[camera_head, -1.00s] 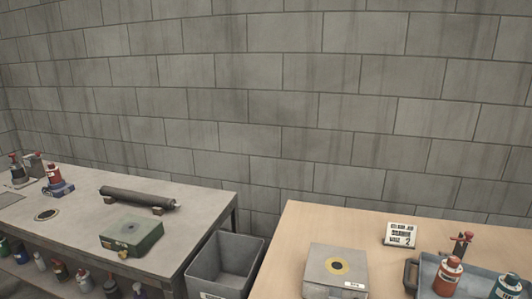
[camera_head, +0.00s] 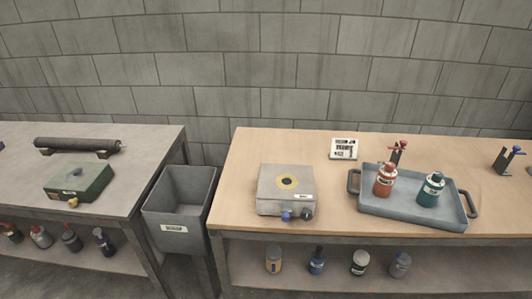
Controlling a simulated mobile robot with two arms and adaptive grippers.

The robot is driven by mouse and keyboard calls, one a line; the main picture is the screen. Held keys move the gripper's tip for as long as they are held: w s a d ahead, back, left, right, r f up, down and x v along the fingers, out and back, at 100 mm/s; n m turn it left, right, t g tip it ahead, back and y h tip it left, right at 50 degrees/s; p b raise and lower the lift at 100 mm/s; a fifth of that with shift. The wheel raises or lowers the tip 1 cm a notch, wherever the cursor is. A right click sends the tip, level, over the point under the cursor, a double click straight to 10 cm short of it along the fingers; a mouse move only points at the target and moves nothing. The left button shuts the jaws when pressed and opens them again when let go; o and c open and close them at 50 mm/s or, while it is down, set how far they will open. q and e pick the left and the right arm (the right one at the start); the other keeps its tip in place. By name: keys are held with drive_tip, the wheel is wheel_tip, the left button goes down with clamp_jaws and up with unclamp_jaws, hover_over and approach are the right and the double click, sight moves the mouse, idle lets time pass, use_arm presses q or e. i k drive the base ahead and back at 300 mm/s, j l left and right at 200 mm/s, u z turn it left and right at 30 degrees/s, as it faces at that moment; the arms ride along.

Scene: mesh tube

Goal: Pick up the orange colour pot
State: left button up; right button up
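An orange-red pot (camera_head: 384,181) with a pale label and a grey top stands upright in a grey-blue tray (camera_head: 412,214) on the wooden table. A teal pot (camera_head: 430,191) of similar shape stands to its right in the same tray. The two pots look apart from each other. A small tan-orange container (camera_head: 273,261) with a dark cap stands on the shelf below. Neither of my grippers is in view.
A grey box with a yellow ring (camera_head: 285,187) and knobs sits left of the tray. A sign (camera_head: 344,149) and a red-topped stand (camera_head: 398,153) are behind it. A grey bin (camera_head: 180,206) stands between the wooden table and the grey table (camera_head: 120,147).

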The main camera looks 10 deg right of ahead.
sight(383, 185)
drive_tip(key=z, duration=1.3)
drive_tip(key=i+l+u, duration=0.2)
drive_tip(key=i+u, duration=0.15)
drive_tip(key=i, duration=0.15)
drive_tip(key=i+l+u, duration=0.35)
drive_tip(key=i+j, duration=0.05)
drive_tip(key=i, duration=0.05)
